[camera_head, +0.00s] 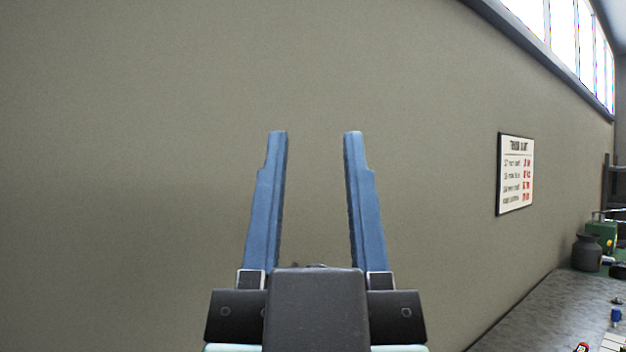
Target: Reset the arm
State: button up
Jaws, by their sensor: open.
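My gripper (316,133) is in the middle of the view, with its two blue fingers pointing up. The fingers are well apart, and only the plain wall shows between them. Nothing is held. The black gripper body is at the bottom of the view, and the rest of the arm is out of view.
A beige wall (130,130) fills most of the view, with a sign (516,174) on it at the right. A grey worktop (545,310) runs along the lower right. A dark pot (586,254) and a green box (603,236) stand at its far end. Small items lie near the right edge.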

jog(key=shift+s+a+r, duration=0.1)
jog(key=shift+s+r, duration=0.25)
jog(key=shift+r+p, duration=0.85)
jog(key=shift+p, duration=0.05)
